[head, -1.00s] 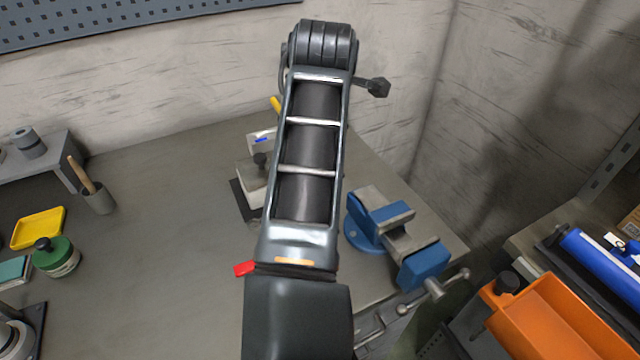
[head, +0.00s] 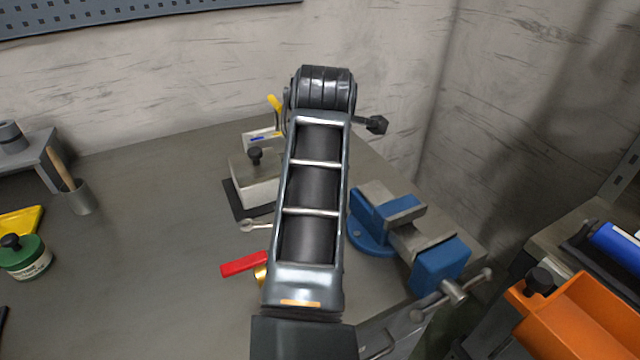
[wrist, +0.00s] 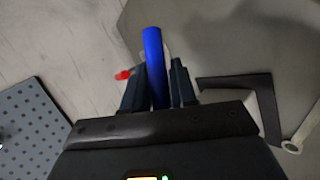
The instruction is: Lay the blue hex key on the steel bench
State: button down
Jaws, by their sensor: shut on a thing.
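In the wrist view the blue hex key (wrist: 154,66) shows as a straight blue rod between the fingers of my gripper (wrist: 160,88), which is shut on it. The rod points away past the fingertips; any bend is not visible. In the head view my arm hides the gripper and the held key. The steel bench (head: 150,220) is the wide grey top below, with bare surface at its left and middle. It also shows in the wrist view (wrist: 215,35). I cannot tell the key's height above it.
A blue vise (head: 372,222) stands right of my arm. A pale block with a black knob (head: 258,185), a wrench (head: 256,226) and a red-handled tool (head: 243,264) lie left of the arm. A green jar (head: 27,260) and a brush cup (head: 80,197) are farther left. An orange bin (head: 575,315) is at right.

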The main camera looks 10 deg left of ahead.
notch_tip(320, 180, down, 7)
jog(key=b, duration=0.3)
jog(key=shift+r, duration=0.2)
jog(key=c, duration=1.1)
grip_release()
jog(key=shift+o, duration=0.2)
jog(key=p+v, duration=0.2)
jog(key=v, duration=0.1)
jog(key=shift+r, duration=0.25)
jog(key=p+v, duration=0.3)
jog(key=v, duration=0.1)
jog(key=shift+s+r+p, duration=0.1)
jog(key=shift+s+p, duration=0.25)
jog(key=shift+s, duration=0.05)
